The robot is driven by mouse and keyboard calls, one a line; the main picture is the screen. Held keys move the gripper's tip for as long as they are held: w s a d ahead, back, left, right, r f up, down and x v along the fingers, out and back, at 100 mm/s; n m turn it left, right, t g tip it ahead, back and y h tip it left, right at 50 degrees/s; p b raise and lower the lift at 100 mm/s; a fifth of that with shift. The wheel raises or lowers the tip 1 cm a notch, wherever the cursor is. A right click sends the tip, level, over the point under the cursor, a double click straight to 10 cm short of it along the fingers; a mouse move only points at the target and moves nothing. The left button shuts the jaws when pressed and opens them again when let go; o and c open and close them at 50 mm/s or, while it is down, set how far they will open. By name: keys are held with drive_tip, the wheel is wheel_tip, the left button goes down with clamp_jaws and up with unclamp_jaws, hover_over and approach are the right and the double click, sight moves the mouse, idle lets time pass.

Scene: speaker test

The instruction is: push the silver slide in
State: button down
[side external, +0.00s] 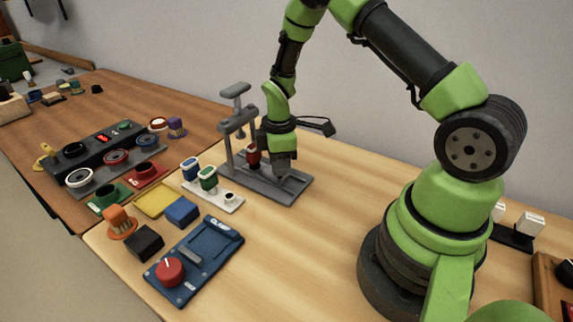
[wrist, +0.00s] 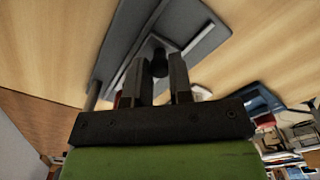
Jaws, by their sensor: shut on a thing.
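A grey press fixture (side external: 240,132) with a T-handle on top stands on a grey base plate (side external: 308,181). A red part (side external: 253,157) sits under its frame, partly hidden by my arm. My gripper (side external: 283,174) points down at the right part of this base, low over the slide. In the wrist view my gripper (wrist: 160,76) has its fingers on either side of a dark knob (wrist: 159,60) and is shut on it. The knob stands on the silver slide (wrist: 144,50), which lies along the grey base. The slide's far end is unclear.
A white tray (side external: 229,199) with blue and green parts stands just left of the fixture. A blue panel (side external: 217,252) with a red knob (side external: 170,271) lies in front. A dark console (side external: 104,140) is farther left. The table right of the fixture is clear up to my base.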

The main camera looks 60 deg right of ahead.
drive_tip(key=c, duration=1)
unclamp_jaws()
wheel_tip(320, 180, up, 10)
